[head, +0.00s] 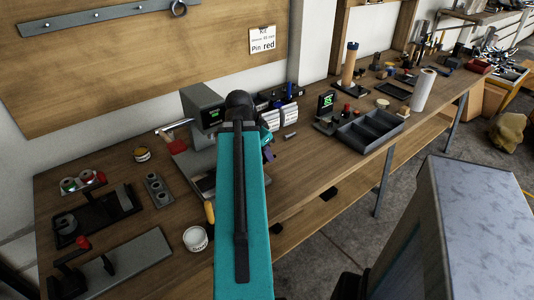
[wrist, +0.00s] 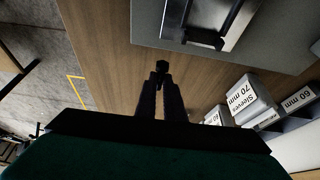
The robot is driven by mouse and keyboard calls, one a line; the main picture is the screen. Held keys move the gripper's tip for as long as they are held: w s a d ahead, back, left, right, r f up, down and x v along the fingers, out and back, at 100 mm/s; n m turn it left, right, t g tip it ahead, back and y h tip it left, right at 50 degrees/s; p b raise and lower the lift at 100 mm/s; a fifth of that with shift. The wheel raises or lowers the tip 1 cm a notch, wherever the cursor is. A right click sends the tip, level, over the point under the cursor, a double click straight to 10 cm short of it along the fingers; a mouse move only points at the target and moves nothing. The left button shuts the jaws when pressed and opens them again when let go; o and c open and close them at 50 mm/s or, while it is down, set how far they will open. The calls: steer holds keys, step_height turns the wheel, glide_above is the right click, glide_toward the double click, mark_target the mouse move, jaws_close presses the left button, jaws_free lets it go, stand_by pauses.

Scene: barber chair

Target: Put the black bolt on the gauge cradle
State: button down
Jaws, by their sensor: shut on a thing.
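In the wrist view my gripper (wrist: 161,92) is shut on a black bolt (wrist: 163,69), whose dark head stands out past the fingertips. The bolt is above the wooden bench top and apart from the grey plate ahead. In the head view my teal arm hides most of the gripper, and I cannot make out the bolt. A small device with a green display (head: 327,101) stands on the bench to the right of my arm. A grey machine with another green display (head: 211,116) stands to the left. I cannot tell for sure which holds the gauge cradle.
A grey plate (wrist: 275,32) bearing a dark frame lies ahead in the wrist view. White-labelled sleeve boxes (wrist: 250,100) stand to the right. In the head view a dark divided tray (head: 370,130) and a white cup (head: 195,239) stand on the bench.

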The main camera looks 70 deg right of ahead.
steer(key=shift+s+a+f+b, duration=0.25)
steer(key=shift+a+b, duration=0.15)
steer(key=shift+a, duration=0.1)
steer(key=shift+b, duration=0.85)
steer(key=shift+s+a+r+b, duration=0.1)
steer(key=shift+a+b, duration=0.2)
steer(key=shift+b, duration=0.55)
steer(key=a+b, duration=0.1)
steer(key=b, duration=0.3)
steer(key=shift+s, duration=0.2)
steer(key=shift+s+a+r+b, duration=0.15)
steer(key=shift+a+b, duration=0.1)
steer(key=shift+b, duration=0.25)
steer(key=shift+a+r+b, duration=0.15)
steer(key=shift+b, duration=0.15)
